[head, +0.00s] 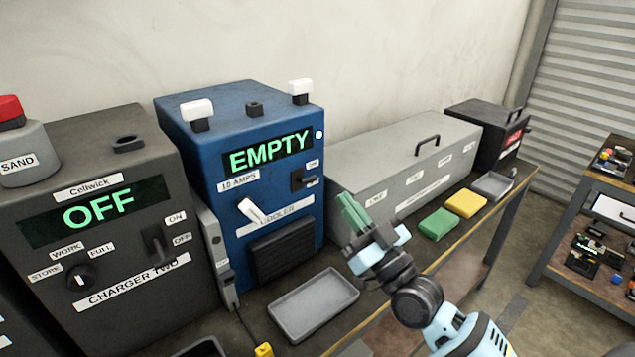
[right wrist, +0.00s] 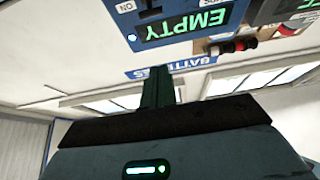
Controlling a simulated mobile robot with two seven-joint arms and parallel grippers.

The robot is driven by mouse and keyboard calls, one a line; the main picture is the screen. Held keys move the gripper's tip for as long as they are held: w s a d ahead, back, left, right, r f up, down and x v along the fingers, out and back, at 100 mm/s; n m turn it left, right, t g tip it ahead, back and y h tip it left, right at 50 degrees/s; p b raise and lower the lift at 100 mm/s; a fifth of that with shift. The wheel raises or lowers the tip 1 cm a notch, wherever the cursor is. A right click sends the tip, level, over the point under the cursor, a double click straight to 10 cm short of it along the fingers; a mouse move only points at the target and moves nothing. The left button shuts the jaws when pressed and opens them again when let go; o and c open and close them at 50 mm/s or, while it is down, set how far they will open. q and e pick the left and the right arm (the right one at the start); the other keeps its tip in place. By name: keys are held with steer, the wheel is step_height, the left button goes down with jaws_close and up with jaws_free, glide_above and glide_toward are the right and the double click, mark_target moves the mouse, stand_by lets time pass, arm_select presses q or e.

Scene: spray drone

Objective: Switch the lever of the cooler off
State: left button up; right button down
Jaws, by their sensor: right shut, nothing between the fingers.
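The cooler (head: 187,150) is a blue box with a green EMPTY display (head: 271,152) on its sloped front. A small black lever (head: 298,181) sits below the display at the right, beside an ON label; its exact position is too small to tell. A white handle (head: 252,212) tilts on the lower front. My right gripper (head: 352,212), with green fingers, is shut and empty, to the right of the cooler and apart from it. In the right wrist view the fingers (right wrist: 157,90) are together, and the EMPTY display (right wrist: 192,27) appears upside down. My left gripper is not in view.
The dark Charger Two (head: 105,262), reading OFF, stands left of the cooler. A grey tray (head: 312,298) lies in front. A long grey case (head: 408,165) stands behind my right gripper. Green (head: 438,224) and yellow (head: 466,204) pads lie on the bench to the right.

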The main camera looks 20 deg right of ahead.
mark_target(297, 180)
steer(key=p+x, duration=0.1)
steer(key=x, duration=0.9)
arm_select(q)
steer(key=shift+b, duration=0.35)
arm_select(e)
steer(key=f, duration=0.4)
steer(key=shift+w+a, duration=0.1)
steer(key=shift+w, duration=0.2)
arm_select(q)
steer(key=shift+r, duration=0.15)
